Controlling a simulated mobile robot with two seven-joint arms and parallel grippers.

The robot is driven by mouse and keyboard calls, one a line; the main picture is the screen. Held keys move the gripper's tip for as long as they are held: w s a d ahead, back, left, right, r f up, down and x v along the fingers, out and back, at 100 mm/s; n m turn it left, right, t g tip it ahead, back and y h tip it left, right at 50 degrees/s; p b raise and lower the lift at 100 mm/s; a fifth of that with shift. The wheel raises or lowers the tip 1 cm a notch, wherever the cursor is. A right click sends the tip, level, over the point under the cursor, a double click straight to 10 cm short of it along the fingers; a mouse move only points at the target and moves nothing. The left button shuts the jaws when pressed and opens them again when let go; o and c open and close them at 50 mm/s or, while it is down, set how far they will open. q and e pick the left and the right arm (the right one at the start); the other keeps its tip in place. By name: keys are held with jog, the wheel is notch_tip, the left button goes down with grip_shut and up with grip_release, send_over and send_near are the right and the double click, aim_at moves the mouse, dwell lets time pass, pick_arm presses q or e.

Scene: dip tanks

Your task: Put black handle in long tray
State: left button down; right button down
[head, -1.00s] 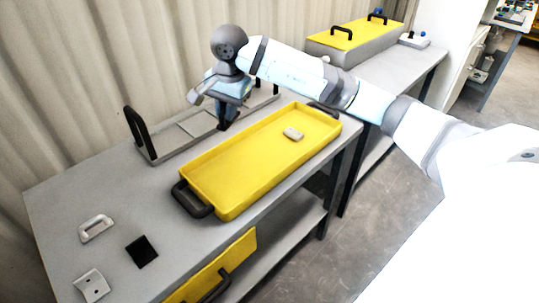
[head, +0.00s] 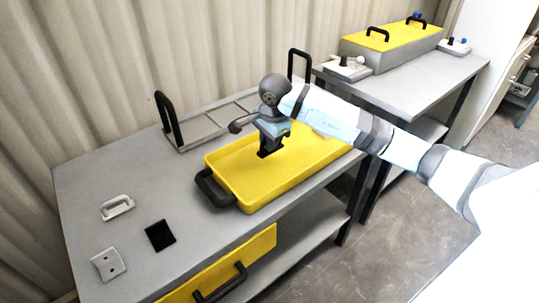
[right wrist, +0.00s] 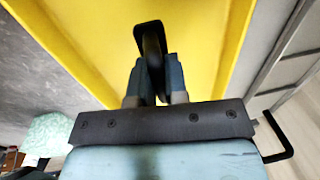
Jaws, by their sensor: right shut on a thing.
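The long tray (head: 228,165) is yellow, with a black grip (head: 214,188) at its near left end; it lies on the grey bench. My right gripper (head: 268,146) is over the tray's left-middle part, pointing down. It is shut on a black handle (right wrist: 151,38), which shows between the fingers in the right wrist view (right wrist: 153,80) with the yellow tray floor behind it. In the head view only a small dark part of the handle (head: 264,154) shows below the fingers. I cannot tell whether it touches the tray floor. My left gripper is not in view.
A grey rack with upright black handles (head: 168,118) stands behind the tray. A white handle (head: 117,207), a black square (head: 160,235) and a grey plate (head: 108,264) lie at the left. A yellow-lidded box (head: 390,50) stands on the far bench.

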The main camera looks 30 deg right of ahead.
aim_at(269, 154)
notch_tip(269, 154, down, 4)
jog(key=shift+r, duration=0.1)
jog(key=shift+f, duration=0.4)
jog(key=shift+f+b, duration=0.15)
jog(key=shift+b, duration=0.25)
jog(key=c, duration=1.1)
grip_release()
